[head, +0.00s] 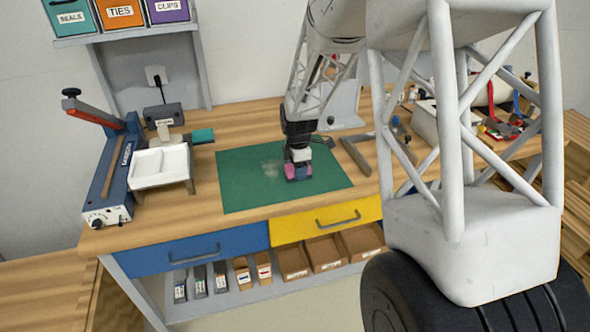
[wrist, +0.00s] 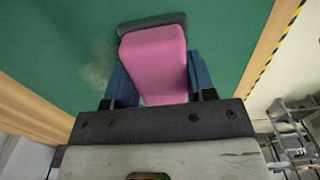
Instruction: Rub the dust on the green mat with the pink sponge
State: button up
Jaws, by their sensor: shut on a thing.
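The green mat (head: 235,190) lies flat on the wooden workbench; it also fills much of the wrist view (wrist: 50,50). A pale, greyish dust patch (head: 262,169) shows left of the mat's middle, and as a faint smear (wrist: 97,70) left of the sponge. My gripper (head: 299,174) is over the mat, just right of the dust. Its blue fingers (wrist: 158,72) are shut on the pink sponge (wrist: 153,50), which has a dark grey layer at its far end. The sponge (head: 289,171) is at or very near the mat; I cannot tell if it touches.
A blue machine with a red lever (head: 118,160) and a white tray (head: 160,165) stand left of the mat. A teal-handled brush-like tool (head: 202,136) lies behind it. Drawers (head: 325,222) line the bench front.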

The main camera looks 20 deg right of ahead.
jog(key=w, duration=0.3)
jog(key=shift+w+r, duration=0.1)
jog(key=shift+w, duration=0.05)
jog(key=shift+w+f, duration=0.2)
jog(key=shift+w, duration=0.15)
jog(key=shift+w+r, duration=0.2)
jog(key=shift+w, duration=0.15)
jog(key=shift+w+f, duration=0.15)
jog(key=shift+w, duration=0.25)
jog(key=shift+w+r, duration=0.25)
jog(key=shift+w, duration=0.9)
jog(key=shift+w+f, duration=0.15)
jog(key=shift+w, duration=0.2)
jog(key=shift+w+r, duration=0.2)
jog(key=shift+w, duration=0.3)
jog(key=shift+w+r, duration=0.15)
jog(key=shift+w, duration=0.3)
notch_tip(320, 180, up, 7)
jog(key=shift+a+r, duration=0.1)
